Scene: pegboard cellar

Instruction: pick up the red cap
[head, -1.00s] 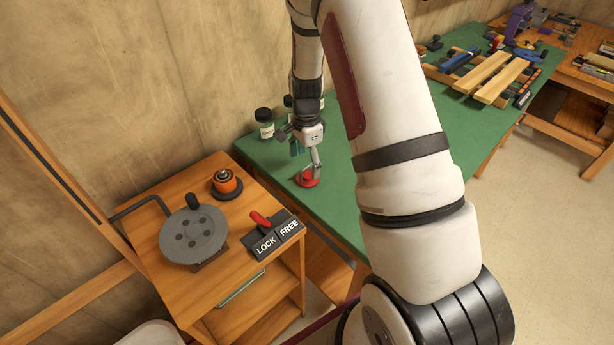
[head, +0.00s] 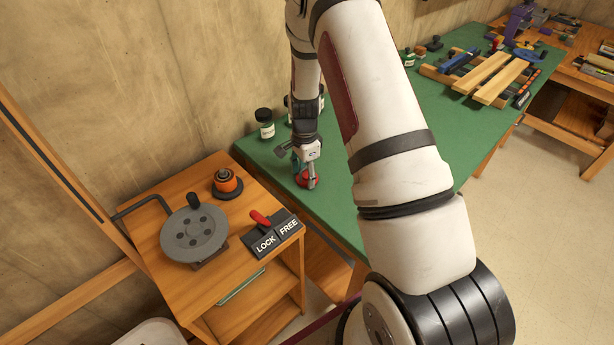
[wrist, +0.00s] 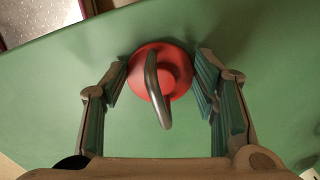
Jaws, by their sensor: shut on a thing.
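The red cap (head: 301,180) is round, with a curved dark grey metal handle on top. It appears to rest on the green bench top (head: 354,222) near its left end. In the wrist view the cap (wrist: 184,77) sits between my two fingers, with its handle arching toward the camera. My gripper (head: 307,175) points down at the cap in the head view. In the wrist view my gripper (wrist: 161,82) is shut on the cap, with the green-padded fingers at its left and right sides. The cap's underside is hidden.
Dark-lidded jars, one at the left (head: 265,124), stand behind my gripper. A wooden cart (head: 233,275) at the left holds a grey disc with a crank (head: 193,235), an orange part (head: 227,182) and a LOCK/FREE switch (head: 273,236). Wooden slats (head: 490,80) lie farther along the bench.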

